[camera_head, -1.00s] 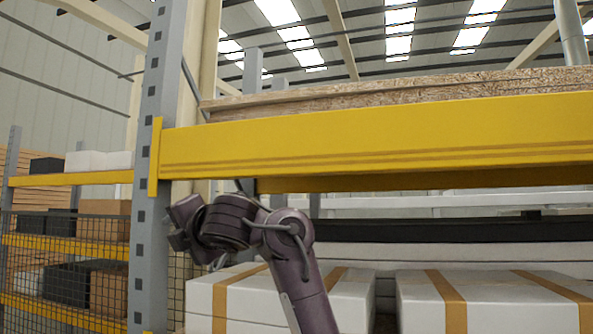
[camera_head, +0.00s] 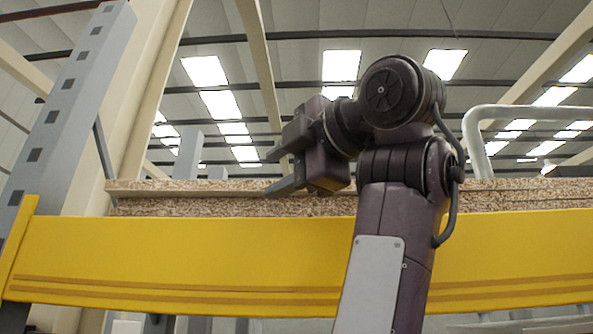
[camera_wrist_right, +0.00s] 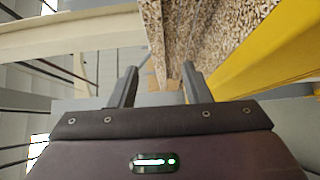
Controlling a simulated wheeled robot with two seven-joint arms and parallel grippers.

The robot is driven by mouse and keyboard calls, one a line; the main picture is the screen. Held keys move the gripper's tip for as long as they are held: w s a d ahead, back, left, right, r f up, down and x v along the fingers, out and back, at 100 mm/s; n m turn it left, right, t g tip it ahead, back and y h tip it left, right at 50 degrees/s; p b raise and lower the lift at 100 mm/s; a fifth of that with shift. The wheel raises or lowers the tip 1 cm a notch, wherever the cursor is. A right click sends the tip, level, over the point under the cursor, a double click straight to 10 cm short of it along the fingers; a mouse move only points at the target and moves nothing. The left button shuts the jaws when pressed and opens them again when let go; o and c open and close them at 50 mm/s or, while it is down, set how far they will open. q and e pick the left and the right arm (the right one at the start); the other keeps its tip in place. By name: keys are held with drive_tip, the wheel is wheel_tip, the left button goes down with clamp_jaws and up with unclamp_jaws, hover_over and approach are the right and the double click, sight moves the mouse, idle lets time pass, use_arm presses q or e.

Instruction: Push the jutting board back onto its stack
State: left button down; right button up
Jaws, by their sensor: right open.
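A stack of chipboard (camera_head: 230,207) lies on top of the yellow rack beam. A thin, paler board (camera_head: 165,188) runs along its upper left part, its end slightly past the left end of the boards below. My right gripper (camera_head: 272,171) is open and empty, its fingers pointing left in front of the stack's upper edge. The lower finger overlaps the board in this view; I cannot tell whether it touches. My left gripper is out of view.
The yellow beam (camera_head: 180,258) runs below the stack, close to my right arm. A grey perforated upright (camera_head: 65,110) stands at the left. A pale metal tube (camera_head: 472,140) rises at the right. There is open air above the stack.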

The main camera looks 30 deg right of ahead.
sight(248, 185)
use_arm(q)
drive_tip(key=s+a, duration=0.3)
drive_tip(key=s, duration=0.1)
use_arm(e)
drive_tip(key=w+p, duration=0.2)
drive_tip(key=w, duration=0.1)
drive_tip(key=w+a+p, duration=0.1)
drive_tip(key=w, duration=0.1)
drive_tip(key=shift+w+r+p, duration=0.25)
drive_tip(key=shift+r+p, duration=0.05)
drive_tip(key=shift+p, duration=0.1)
drive_tip(key=shift+w+f, duration=0.1)
drive_tip(key=shift+w, duration=0.35)
drive_tip(key=shift+w+f, duration=0.1)
drive_tip(key=shift+w, duration=0.05)
drive_tip(key=shift+a, duration=0.1)
clamp_jaws()
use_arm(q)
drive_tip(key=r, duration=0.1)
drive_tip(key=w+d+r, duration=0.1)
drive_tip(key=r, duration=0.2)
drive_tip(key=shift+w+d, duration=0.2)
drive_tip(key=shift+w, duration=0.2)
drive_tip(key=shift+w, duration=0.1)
